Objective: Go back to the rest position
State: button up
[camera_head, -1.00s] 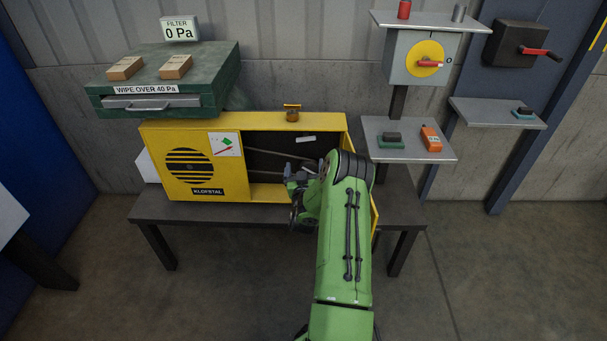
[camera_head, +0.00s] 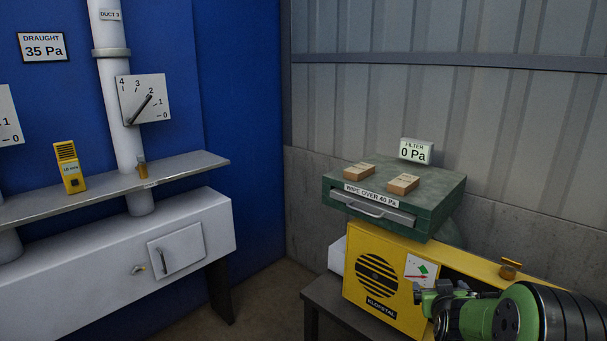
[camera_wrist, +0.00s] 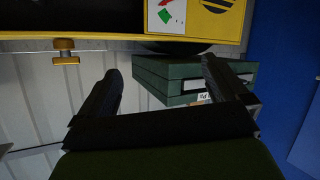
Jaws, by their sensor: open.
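My gripper (camera_head: 432,299) is at the lower right of the head view, in front of the yellow KLOFSTAL box (camera_head: 389,328). The green arm behind it hides the right part of that box. In the wrist view my gripper (camera_wrist: 160,75) has its two dark fingers spread wide with nothing between them. The wrist picture is upside down: the yellow box (camera_wrist: 120,22) is at the top and the green filter case (camera_wrist: 165,82) lies beyond the fingers. I cannot tell from these views whether the gripper touches the box.
The green filter case (camera_head: 440,209) carries two small cartons (camera_head: 404,184) and a 0 Pa display (camera_head: 416,151). At left are a grey shelf (camera_head: 190,167), a white duct (camera_head: 126,80) with a dial, a yellow meter (camera_head: 69,168) and a white cabinet (camera_head: 110,262). Floor shows between.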

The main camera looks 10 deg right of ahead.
jog(key=s+a+r+n+g+y, duration=0.1)
jog(key=s+a+r, duration=0.2)
jog(key=a, duration=0.2)
jog(key=s+a+r+g+y, duration=0.1)
jog(key=s+a+r, duration=0.15)
jog(key=a, duration=0.25)
jog(key=s+a+r+g+y, duration=0.1)
jog(key=s+a+g, duration=0.1)
jog(key=s+a, duration=0.5)
jog(key=s+a+n+g+y, duration=0.1)
jog(key=s+a+y, duration=0.1)
jog(key=s, duration=1)
jog(key=s+a+r+g+y, duration=0.1)
jog(key=s+a+g, duration=0.1)
jog(key=s+a, duration=0.5)
notch_tip(320, 180, up, 14)
jog(key=s+d+p, duration=0.1)
jog(key=d+p, duration=0.1)
jog(key=p, duration=1.1)
jog(key=shift+s+f+p, duration=0.2)
jog(key=shift+s+p, duration=0.1)
jog(key=shift+p, duration=0.1)
jog(key=shift+d, duration=0.1)
jog(key=shift+c, duration=0.3)
